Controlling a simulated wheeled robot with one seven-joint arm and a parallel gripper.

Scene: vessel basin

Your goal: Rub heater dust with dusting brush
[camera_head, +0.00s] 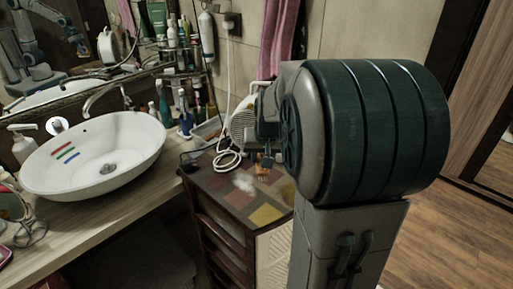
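A cream heater (241,124) stands at the back of a small drawer cabinet, partly hidden by my arm. A whitish dust patch (243,183) lies on the cabinet's patchwork top, in front of the heater. My gripper (266,157) is over the cabinet top, just right of the dust, and points down. It appears shut on a small dusting brush (263,174) with orange-brown bristles, which hang low near the top. Whether the bristles touch the surface I cannot tell. My arm hides much of the gripper.
The drawer cabinet (217,186) has a white cord (228,160) lying on it near the heater. A white basin (92,155) on a wooden counter is at left, with bottles behind. Wooden floor (450,235) is open at right.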

